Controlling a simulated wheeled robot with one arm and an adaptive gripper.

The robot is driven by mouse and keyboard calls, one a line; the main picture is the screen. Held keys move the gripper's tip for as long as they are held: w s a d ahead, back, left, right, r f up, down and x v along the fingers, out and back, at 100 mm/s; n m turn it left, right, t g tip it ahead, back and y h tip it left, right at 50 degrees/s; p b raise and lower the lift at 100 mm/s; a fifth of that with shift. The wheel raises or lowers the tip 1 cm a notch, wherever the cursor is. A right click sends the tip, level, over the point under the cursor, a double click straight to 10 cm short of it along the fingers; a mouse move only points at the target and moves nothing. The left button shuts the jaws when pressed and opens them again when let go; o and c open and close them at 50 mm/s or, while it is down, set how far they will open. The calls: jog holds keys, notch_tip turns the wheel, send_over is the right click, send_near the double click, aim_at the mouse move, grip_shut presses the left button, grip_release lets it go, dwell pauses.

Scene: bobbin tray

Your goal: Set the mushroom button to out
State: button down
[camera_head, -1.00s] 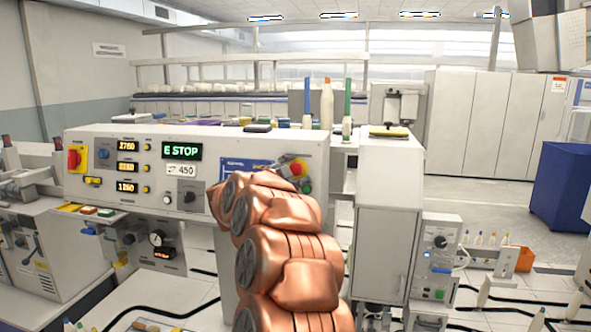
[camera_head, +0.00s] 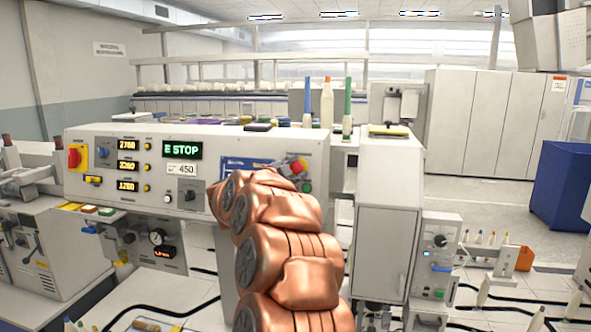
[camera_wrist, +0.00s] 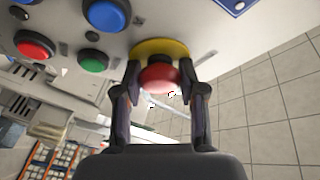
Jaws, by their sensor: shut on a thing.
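The red mushroom button (camera_wrist: 158,79) sits in front of a round yellow plate (camera_wrist: 160,48) in the wrist view, with a dark neck between them. My gripper (camera_wrist: 160,70) has a finger on each side of the red head and is shut on it. In the head view the red button (camera_head: 302,164) shows at the right end of the light control panel (camera_head: 225,146), partly covered by my copper-coloured arm. My fingers are hardly visible there. The panel's display (camera_head: 182,150) reads E STOP.
Blue (camera_wrist: 106,14), red (camera_wrist: 35,45) and green (camera_wrist: 93,61) push-buttons lie close left of my gripper in the wrist view. A grey cabinet (camera_head: 386,240) stands right of the panel. Cones and bobbins stand behind it.

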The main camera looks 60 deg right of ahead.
jog(key=shift+a+r, duration=0.1)
jog(key=shift+a, duration=0.05)
jog(key=shift+s+a+r, duration=0.1)
jog(key=shift+s+a, duration=0.1)
jog(key=shift+a, duration=0.1)
jog(key=c, duration=0.6)
grip_release()
jog(key=shift+c, duration=0.2)
jog(key=shift+a, duration=0.1)
jog(key=a, duration=1.2)
